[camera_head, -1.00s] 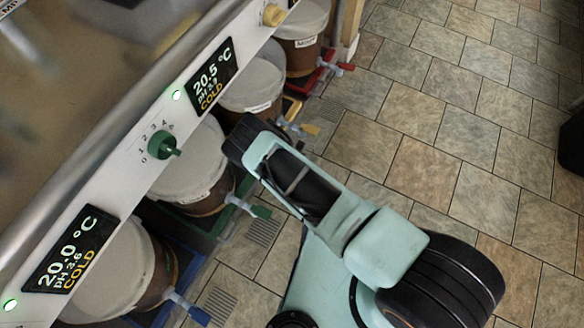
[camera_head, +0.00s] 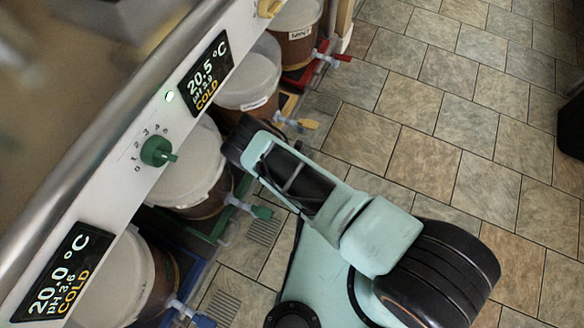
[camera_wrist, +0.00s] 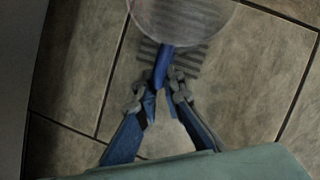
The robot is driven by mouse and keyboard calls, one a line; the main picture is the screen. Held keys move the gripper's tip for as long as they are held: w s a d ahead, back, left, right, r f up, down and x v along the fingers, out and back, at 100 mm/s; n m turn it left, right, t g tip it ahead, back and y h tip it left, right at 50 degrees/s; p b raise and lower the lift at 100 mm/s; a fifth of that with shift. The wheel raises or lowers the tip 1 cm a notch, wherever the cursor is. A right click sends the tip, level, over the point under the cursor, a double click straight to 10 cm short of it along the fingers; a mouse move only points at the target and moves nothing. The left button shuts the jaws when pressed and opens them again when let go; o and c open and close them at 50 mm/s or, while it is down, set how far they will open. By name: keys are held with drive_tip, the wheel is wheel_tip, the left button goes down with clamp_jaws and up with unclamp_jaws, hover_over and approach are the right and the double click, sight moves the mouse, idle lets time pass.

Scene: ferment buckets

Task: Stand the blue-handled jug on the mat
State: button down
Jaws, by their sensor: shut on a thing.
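The jug (camera_wrist: 182,16) is a clear, round-rimmed vessel at the top of the wrist view, partly cut off by the frame edge. Its blue handle (camera_wrist: 163,64) points down toward my gripper (camera_wrist: 160,97). My gripper is shut on the handle, with a grey fingertip on either side. The jug is over the tiled floor and a striped floor grate in that view. The head view shows my arm, but neither the jug nor my fingertips. I cannot make out a separate mat in either current view.
Lidded brown buckets (camera_head: 205,204) with coloured taps stand in a row beneath the control panel (camera_head: 128,178). The green tap (camera_head: 262,212) and blue tap (camera_head: 203,320) jut toward the aisle. Tiled floor (camera_head: 455,130) is open at the right; a dark object (camera_head: 571,128) stands at its edge.

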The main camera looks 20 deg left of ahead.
drive_tip(key=c, duration=2)
unclamp_jaws()
drive_tip(key=shift+c, duration=0.2)
drive_tip(key=shift+s+d+r+p, duration=0.1)
drive_tip(key=shift+s+r+p, duration=0.1)
drive_tip(key=shift+r+p, duration=0.45)
drive_tip(key=p+v, duration=0.9)
drive_tip(key=v, duration=0.1)
drive_tip(key=shift+r, duration=0.35)
drive_tip(key=shift+s+d, duration=0.1)
